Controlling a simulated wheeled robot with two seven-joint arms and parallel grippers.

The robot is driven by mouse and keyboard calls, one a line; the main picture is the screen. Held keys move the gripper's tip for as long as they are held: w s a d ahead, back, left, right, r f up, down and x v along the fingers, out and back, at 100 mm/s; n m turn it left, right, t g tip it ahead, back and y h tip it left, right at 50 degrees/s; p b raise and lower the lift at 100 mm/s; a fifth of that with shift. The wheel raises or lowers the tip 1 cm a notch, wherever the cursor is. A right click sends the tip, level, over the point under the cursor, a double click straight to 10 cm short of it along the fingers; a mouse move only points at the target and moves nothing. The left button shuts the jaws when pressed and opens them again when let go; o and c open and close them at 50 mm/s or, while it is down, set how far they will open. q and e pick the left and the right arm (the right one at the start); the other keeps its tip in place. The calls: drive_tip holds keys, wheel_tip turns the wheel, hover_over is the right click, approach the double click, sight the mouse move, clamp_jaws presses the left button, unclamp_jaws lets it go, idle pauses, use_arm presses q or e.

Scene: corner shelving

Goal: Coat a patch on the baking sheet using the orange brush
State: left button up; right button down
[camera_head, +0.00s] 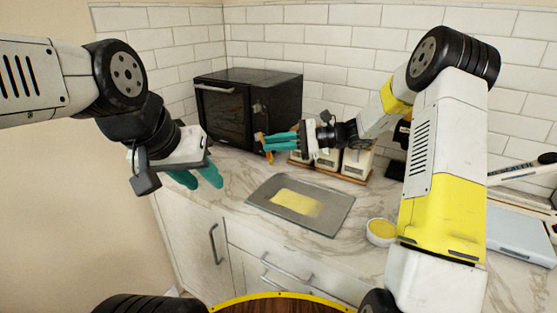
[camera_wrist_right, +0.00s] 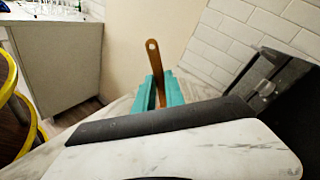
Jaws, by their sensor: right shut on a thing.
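The grey baking sheet (camera_head: 338,212) lies on the marble counter, with a yellow coated patch (camera_head: 297,203) over its middle. The orange brush (camera_head: 262,142) is mostly hidden by the fingers of my right gripper (camera_head: 281,142). That gripper is shut on it, raised above and behind the sheet. In the right wrist view, the brush's handle (camera_wrist_right: 153,62), with a hole in its end, sticks up between the teal fingers (camera_wrist_right: 158,92). Its bristles cannot be made out. My left gripper (camera_head: 197,177) is empty at the left, its teal fingers apart, off the sheet's left side.
A small bowl (camera_head: 381,232) with yellow contents stands right of the sheet, close to my right arm. A black oven (camera_head: 249,105) stands in the back corner. White containers (camera_head: 356,163) on a wooden tray stand behind the sheet. A pale blue-grey item (camera_head: 522,242) lies far right.

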drive_tip(key=s+d+r+m+g+y, duration=0.1)
drive_tip(key=s+d+r+m+y, duration=0.1)
drive_tip(key=s+r, duration=0.2)
drive_tip(key=shift+s+f, duration=0.2)
drive_tip(key=shift+f, duration=2.1)
